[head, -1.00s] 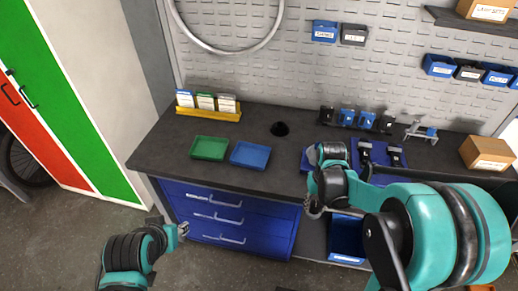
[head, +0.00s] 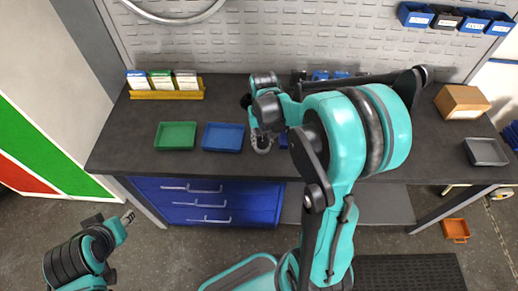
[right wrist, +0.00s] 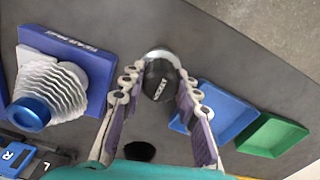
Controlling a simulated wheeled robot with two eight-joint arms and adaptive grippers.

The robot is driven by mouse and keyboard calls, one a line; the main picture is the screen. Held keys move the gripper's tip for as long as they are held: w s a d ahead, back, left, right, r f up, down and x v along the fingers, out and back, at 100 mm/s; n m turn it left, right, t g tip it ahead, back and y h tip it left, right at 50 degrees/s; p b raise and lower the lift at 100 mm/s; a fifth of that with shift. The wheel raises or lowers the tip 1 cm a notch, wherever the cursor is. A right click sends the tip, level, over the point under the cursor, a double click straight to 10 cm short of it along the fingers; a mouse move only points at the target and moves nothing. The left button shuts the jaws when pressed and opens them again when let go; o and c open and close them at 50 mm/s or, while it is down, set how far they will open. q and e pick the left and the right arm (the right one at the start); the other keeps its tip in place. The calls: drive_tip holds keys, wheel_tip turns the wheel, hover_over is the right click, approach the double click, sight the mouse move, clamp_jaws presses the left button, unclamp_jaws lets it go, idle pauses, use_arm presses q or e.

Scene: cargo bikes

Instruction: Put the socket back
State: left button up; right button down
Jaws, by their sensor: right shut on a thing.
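A short dark cylinder with white lettering and a silver end, which looks like the socket (right wrist: 160,78), sits between the fingers of my right gripper (right wrist: 152,92) in the right wrist view. In the head view my right gripper (head: 262,145) is over the front part of the workbench, right of the blue tray; the socket is too small to make out there. A black round spot or hole (right wrist: 139,151) shows in the bench top in the right wrist view. My left gripper (head: 127,217) is low at the left, in front of the bench and away from it; its jaw opening is unclear.
A green tray (head: 176,136) and a blue tray (head: 223,137) lie on the bench (head: 130,150). A yellow card rack (head: 166,94) stands behind them. In the right wrist view a blue labelled block (right wrist: 85,62) and a white ribbed piece (right wrist: 50,85) are at left. My right arm hides the bench's middle.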

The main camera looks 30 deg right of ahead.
sight(260, 147)
drive_tip(key=shift+w+a+f, duration=0.3)
drive_tip(key=shift+w+f, duration=0.05)
drive_tip(key=shift+f, duration=0.05)
drive_tip(key=shift+f+b, duration=0.85)
drive_tip(key=shift+f, duration=1)
drive_tip(key=shift+f, duration=0.2)
drive_tip(key=c, duration=1.1)
unclamp_jaws()
drive_tip(key=shift+r, duration=0.15)
